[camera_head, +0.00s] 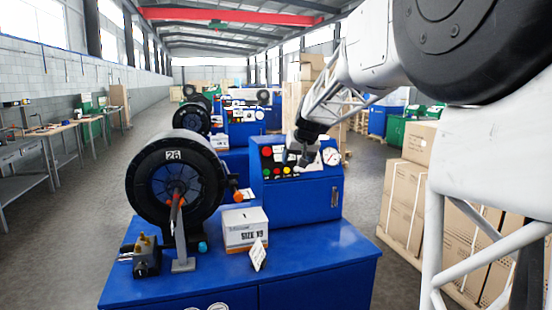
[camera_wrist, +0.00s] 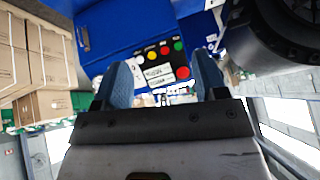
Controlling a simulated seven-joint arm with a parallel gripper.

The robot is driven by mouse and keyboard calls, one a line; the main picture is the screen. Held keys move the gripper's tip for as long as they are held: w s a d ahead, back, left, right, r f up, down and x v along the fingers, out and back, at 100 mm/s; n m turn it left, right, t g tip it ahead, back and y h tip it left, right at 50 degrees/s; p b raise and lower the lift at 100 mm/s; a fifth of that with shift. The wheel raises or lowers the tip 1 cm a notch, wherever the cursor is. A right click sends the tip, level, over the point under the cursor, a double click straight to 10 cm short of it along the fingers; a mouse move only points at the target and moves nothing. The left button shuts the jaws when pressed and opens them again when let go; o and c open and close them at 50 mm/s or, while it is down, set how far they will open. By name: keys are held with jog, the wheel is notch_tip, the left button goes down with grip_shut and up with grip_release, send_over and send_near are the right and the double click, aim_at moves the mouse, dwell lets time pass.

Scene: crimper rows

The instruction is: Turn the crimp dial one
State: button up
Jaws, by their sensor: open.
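The blue control box (camera_head: 300,195) carries red, yellow and green buttons and a white round gauge (camera_head: 331,156) at its right. My gripper (camera_head: 298,158) is in front of the upper panel face, pointing down, and covers part of it. In the wrist view my gripper (camera_wrist: 163,72) shows two blue fingers spread apart with nothing held between them. The panel's buttons, such as a red button (camera_wrist: 183,72), and label plates show beyond and between the fingers. I cannot make out the crimp dial for certain; it may be behind my gripper. I cannot tell whether the fingers touch the panel.
The large black crimper head (camera_head: 174,185), marked 26, stands left of the control box on the blue bench (camera_head: 290,262). A white box (camera_head: 245,229) and a small card (camera_head: 258,254) sit in front. Cardboard cartons (camera_head: 405,200) stand to the right. More crimpers line up behind.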

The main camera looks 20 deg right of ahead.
jog(key=w+d+f+t, duration=0.1)
jog(key=w+d+f, duration=0.1)
jog(key=w+d, duration=0.7)
jog(key=w+d+f+m+t, duration=0.1)
jog(key=w+d+f, duration=0.1)
jog(key=w+d, duration=0.8)
jog(key=w, duration=0.6)
jog(key=shift+d+h, duration=0.3)
jog(key=shift+h, duration=0.1)
jog(key=shift+w+f, duration=0.1)
jog(key=shift+x, duration=3.7)
jog(key=shift+w, duration=0.1)
jog(key=c, duration=0.9)
